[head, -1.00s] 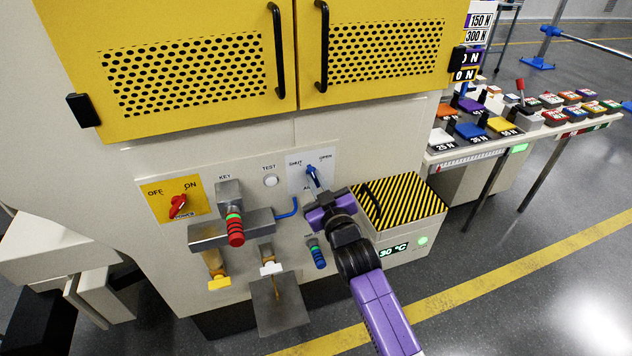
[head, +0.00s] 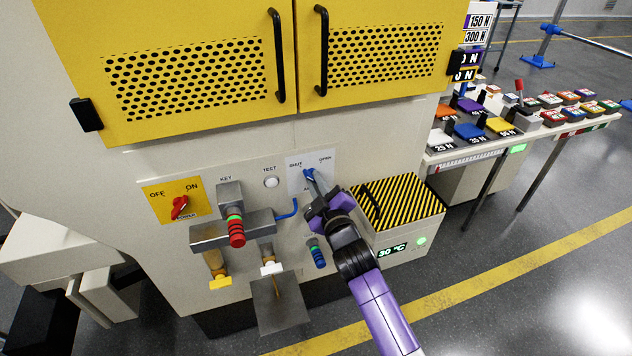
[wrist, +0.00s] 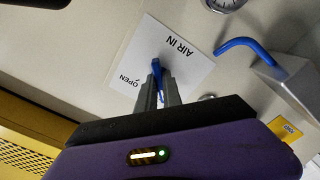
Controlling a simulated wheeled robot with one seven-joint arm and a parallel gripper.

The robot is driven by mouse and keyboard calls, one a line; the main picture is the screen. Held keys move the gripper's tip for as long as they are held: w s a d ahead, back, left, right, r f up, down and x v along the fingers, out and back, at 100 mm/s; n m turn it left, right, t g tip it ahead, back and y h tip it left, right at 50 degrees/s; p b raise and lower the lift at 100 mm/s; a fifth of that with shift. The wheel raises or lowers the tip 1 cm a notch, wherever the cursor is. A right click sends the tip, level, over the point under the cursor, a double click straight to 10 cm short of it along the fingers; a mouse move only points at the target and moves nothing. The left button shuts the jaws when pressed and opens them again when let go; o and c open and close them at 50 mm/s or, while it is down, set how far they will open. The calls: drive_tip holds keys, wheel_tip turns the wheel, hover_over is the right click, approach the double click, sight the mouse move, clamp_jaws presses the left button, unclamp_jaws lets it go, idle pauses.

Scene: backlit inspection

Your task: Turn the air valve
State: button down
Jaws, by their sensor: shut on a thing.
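The air valve's blue handle (head: 309,175) sits on a white plate (head: 325,160) marked SHUT and OPEN on the machine's front. My purple gripper (head: 318,191) reaches it from the lower right. In the wrist view the blue handle (wrist: 157,72) lies between the two grey fingertips of my gripper (wrist: 158,92), which are shut on it. The plate (wrist: 185,67) there reads AIR IN and OPEN; the SHUT mark is out of sight. In the head view the handle's upper end points up and left, toward the SHUT side.
A red power knob (head: 180,207), a white TEST button (head: 271,182) and a grey block with a red-green grip (head: 236,232) are left of the valve. A blue tube (head: 290,210) runs close by. A striped box (head: 405,205) stands to the right.

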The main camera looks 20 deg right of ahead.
drive_tip(key=shift+f, duration=0.1)
drive_tip(key=c, duration=1.5)
unclamp_jaws()
drive_tip(key=s+p, duration=0.3)
drive_tip(key=s, duration=0.5)
drive_tip(key=shift+w, duration=0.1)
